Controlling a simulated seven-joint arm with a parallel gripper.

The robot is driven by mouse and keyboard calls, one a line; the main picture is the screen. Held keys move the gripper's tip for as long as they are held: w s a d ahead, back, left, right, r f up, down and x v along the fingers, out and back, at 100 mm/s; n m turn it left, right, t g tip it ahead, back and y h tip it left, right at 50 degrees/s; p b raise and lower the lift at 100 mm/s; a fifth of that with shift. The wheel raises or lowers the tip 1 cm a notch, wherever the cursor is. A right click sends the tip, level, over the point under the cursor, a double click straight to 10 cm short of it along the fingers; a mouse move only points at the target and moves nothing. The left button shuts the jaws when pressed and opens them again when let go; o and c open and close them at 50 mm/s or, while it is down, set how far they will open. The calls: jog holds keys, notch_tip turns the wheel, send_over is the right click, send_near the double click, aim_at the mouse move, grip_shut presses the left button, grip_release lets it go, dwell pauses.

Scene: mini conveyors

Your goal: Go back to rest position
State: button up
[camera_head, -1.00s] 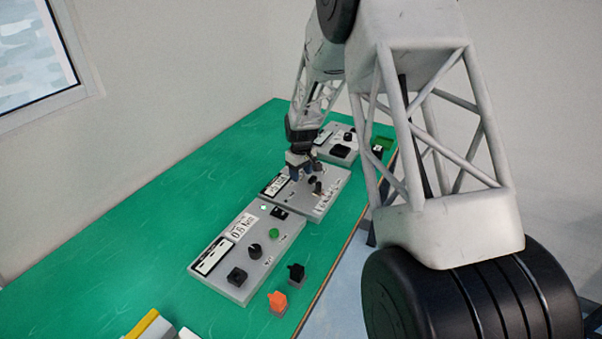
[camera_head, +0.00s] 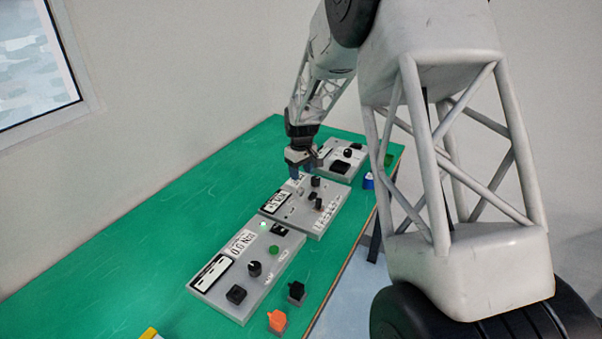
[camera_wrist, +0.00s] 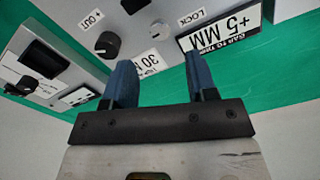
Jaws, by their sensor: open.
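My gripper (camera_head: 302,174) hangs pointing down over the far left end of the middle control panel (camera_head: 290,220). Its two blue fingers are apart with nothing between them, and in the wrist view my gripper (camera_wrist: 158,75) also shows empty. Past the fingertips, the wrist view shows a dark knob (camera_wrist: 108,44), a "LOCK" label and a "+5 MM" sign (camera_wrist: 222,27). How far the fingertips are above the panel is hard to tell.
A near panel (camera_head: 206,291) and a far panel (camera_head: 352,150) lie in line on the green table (camera_head: 130,235). An orange switch block (camera_head: 277,321) and a black one (camera_head: 297,291) stand near the table's right edge. The table's left side is clear.

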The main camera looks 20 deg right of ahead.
jog(key=s+a+r+m+t, duration=0.1)
jog(key=s+a+r, duration=0.1)
jog(key=s+r, duration=0.85)
jog(key=s+a+r+m, duration=0.2)
jog(key=s+r, duration=0.5)
jog(key=s, duration=0.6)
jog(key=s+a+r+m+t, duration=0.1)
jog(key=s+a+r+m, duration=0.1)
jog(key=s, duration=2.3)
jog(key=shift+s+t, duration=0.25)
jog(key=shift+t, duration=0.05)
